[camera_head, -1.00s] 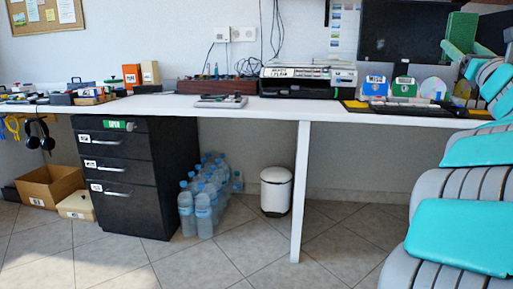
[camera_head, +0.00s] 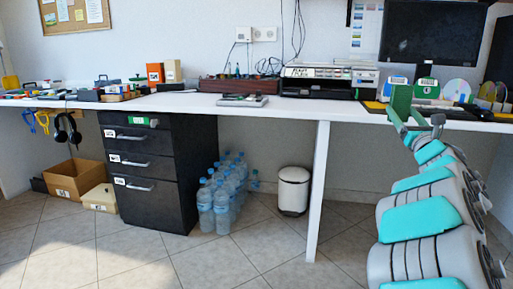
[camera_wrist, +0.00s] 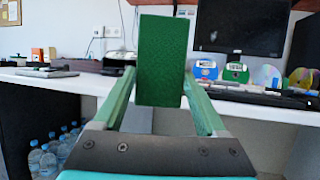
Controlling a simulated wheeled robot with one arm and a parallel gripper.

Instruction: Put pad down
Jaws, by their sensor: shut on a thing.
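A green rectangular pad (camera_wrist: 163,60) stands upright between the two green fingers of my gripper (camera_wrist: 160,95) in the wrist view. The fingers are shut on it. In the head view the pad (camera_head: 401,103) shows at the end of my arm at the right, in front of the desk's front edge, with my gripper (camera_head: 402,120) around its lower part. The white desk (camera_head: 210,107) lies behind it, and the pad appears held up, apart from the desk surface as far as I can tell.
A printer (camera_head: 327,80), a monitor (camera_head: 435,45), blue and green disc holders (camera_head: 426,88) and discs (camera_head: 456,90) stand on the desk's right side. A flat grey device (camera_head: 243,100) lies mid-desk. Drawers (camera_head: 150,170), bottles (camera_head: 222,200) and a white bin (camera_head: 293,190) are below.

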